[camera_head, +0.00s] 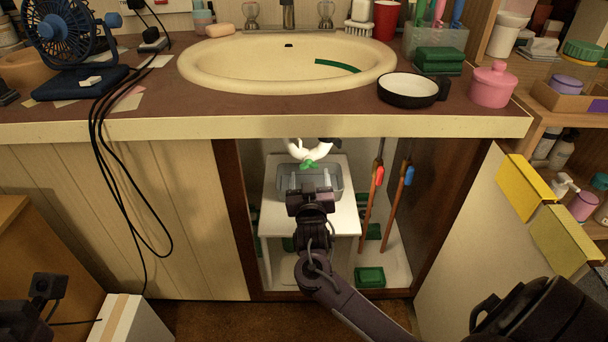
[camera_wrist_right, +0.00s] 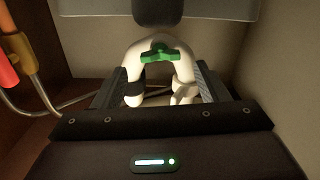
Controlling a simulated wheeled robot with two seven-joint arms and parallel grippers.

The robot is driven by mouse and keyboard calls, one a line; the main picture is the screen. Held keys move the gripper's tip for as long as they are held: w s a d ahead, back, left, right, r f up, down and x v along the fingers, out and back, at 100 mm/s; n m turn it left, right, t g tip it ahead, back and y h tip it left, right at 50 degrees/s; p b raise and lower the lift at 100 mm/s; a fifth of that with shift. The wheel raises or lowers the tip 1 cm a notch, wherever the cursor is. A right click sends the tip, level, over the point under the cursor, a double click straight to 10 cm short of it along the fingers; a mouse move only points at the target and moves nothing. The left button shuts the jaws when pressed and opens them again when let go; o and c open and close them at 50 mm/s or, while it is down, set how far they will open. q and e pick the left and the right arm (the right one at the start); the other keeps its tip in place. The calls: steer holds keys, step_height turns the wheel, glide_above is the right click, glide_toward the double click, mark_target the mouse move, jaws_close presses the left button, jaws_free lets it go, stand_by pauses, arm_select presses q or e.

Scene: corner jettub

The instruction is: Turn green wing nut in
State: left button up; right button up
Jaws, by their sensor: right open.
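The green wing nut (camera_head: 309,164) sits at the bottom of the white curved drain pipe (camera_head: 322,149) inside the open cabinet under the sink. In the right wrist view the wing nut (camera_wrist_right: 160,54) shows on the bend of the pipe (camera_wrist_right: 134,58), between the two finger lines and beyond the gripper body. My right gripper (camera_head: 309,190) is inside the cabinet, just in front of and below the nut. Its fingers (camera_wrist_right: 160,86) are spread apart with nothing clamped between them. A dark part of my left gripper (camera_head: 46,290) shows at the lower left; its fingers are unclear.
A grey bin (camera_head: 332,181) on a white stand (camera_head: 268,222) is below the pipe. Red and blue handled tools (camera_head: 379,176) lean at the right. The cabinet's dark side frames (camera_head: 232,190) and the countertop edge (camera_head: 180,128) bound the opening. Cables (camera_head: 104,150) hang at the left.

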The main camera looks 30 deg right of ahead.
mark_target(309, 167)
steer(key=b+x, duration=0.1)
steer(key=x, duration=0.3)
steer(key=c, duration=1)
steer(key=shift+m+p, duration=0.35)
steer(key=shift+m, duration=0.45)
steer(key=o, duration=1)
